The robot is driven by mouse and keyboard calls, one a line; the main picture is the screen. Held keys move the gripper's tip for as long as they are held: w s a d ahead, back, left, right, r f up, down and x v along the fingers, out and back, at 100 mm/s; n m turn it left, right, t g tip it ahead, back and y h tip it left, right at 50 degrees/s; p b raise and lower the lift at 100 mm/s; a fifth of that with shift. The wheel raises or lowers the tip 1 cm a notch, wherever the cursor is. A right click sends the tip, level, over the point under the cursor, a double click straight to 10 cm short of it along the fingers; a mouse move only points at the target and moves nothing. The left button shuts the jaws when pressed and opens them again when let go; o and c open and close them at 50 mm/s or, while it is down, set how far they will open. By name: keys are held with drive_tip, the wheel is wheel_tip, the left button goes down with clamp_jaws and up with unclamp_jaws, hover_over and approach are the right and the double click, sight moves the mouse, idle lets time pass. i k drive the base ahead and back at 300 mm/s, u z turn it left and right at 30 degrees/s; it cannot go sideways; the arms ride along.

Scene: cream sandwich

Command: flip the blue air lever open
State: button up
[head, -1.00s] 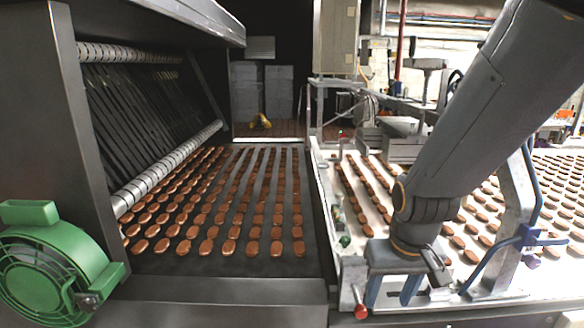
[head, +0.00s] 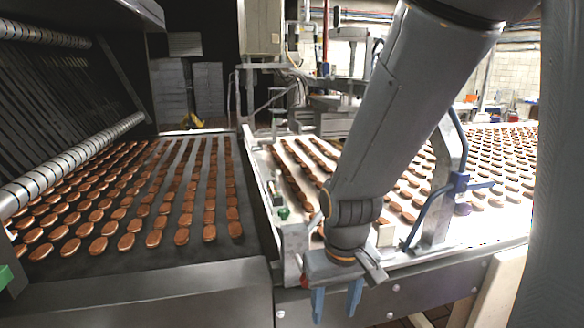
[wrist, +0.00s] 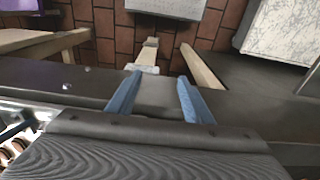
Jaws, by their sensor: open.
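A blue lever-like fitting (head: 461,183) sits on a grey metal bracket at the front of the right conveyor in the head view. A blue bar runs right from it and a blue tube runs down to the left. I cannot tell whether it is open or shut. My gripper (head: 336,300) has blue fingers pointing down, spread apart and empty. It is in front of the right conveyor's front edge, left of and lower than the blue fitting, and apart from it. In the wrist view my gripper (wrist: 160,77) has nothing between its fingers, and the blue fitting does not show.
The right conveyor (head: 402,292) carries rows of brown biscuits. A dark conveyor (head: 170,215) with more biscuits lies to the left. A small green knob (head: 284,213) is at the right conveyor's left side. Brown tiled floor (wrist: 120,30) and pale wooden beams (wrist: 200,68) show below.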

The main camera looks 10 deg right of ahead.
sight(476, 186)
drive_tip(key=z, duration=0.4)
drive_tip(key=k, duration=0.8)
drive_tip(key=z, duration=0.7)
drive_tip(key=i, duration=0.5)
drive_tip(key=z, duration=0.05)
